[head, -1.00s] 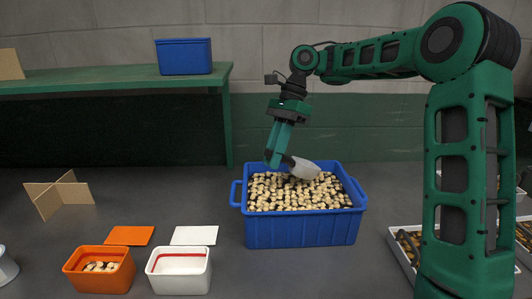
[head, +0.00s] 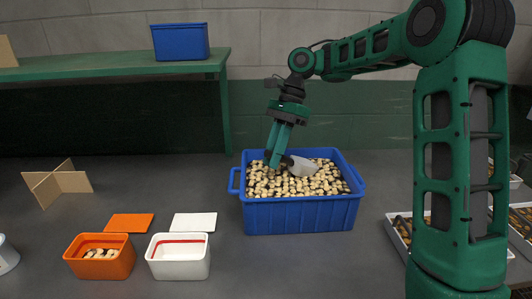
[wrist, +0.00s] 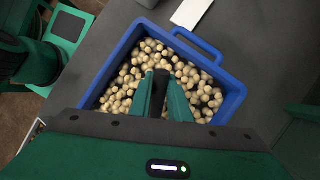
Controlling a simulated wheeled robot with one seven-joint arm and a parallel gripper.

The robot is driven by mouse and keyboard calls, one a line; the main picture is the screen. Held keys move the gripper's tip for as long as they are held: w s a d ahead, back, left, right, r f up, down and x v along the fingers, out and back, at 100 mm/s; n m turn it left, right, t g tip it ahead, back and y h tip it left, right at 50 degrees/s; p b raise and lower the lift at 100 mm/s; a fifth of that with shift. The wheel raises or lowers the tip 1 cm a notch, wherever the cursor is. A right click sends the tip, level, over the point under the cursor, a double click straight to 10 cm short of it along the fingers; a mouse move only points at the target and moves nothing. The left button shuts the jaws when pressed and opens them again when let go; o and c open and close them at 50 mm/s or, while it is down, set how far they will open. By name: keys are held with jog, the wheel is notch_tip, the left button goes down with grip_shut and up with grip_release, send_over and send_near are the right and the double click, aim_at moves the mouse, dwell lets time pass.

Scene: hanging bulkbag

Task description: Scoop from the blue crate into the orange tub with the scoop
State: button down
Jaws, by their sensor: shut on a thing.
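The blue crate (head: 300,213) stands on the grey table, filled with several pale, mushroom-like pieces (head: 322,180). My gripper (head: 274,163) points down over the left part of the crate and is shut on the dark handle of the scoop. The scoop's grey-white bowl (head: 302,166) is tilted and low at the pieces; whether it holds any is not clear. In the wrist view my gripper (wrist: 163,95) is over the crate (wrist: 232,100), and the scoop's bowl is hidden. The orange tub (head: 100,264) stands front left with a few pieces inside.
A white tub (head: 178,264) with a red line stands between the orange tub and the crate. An orange lid (head: 130,223) and a white lid (head: 194,222) lie behind them. A cardboard divider (head: 57,184) stands left. Trays (head: 400,232) are at the right.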

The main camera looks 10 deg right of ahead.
jog(key=shift+w+d+f, duration=0.1)
jog(key=shift+d+f, duration=0.4)
jog(key=shift+f, duration=0.4)
jog(key=shift+w+d+f, duration=0.1)
jog(key=shift+d+f, duration=0.4)
jog(key=shift+f, duration=0.4)
dwell(0.5)
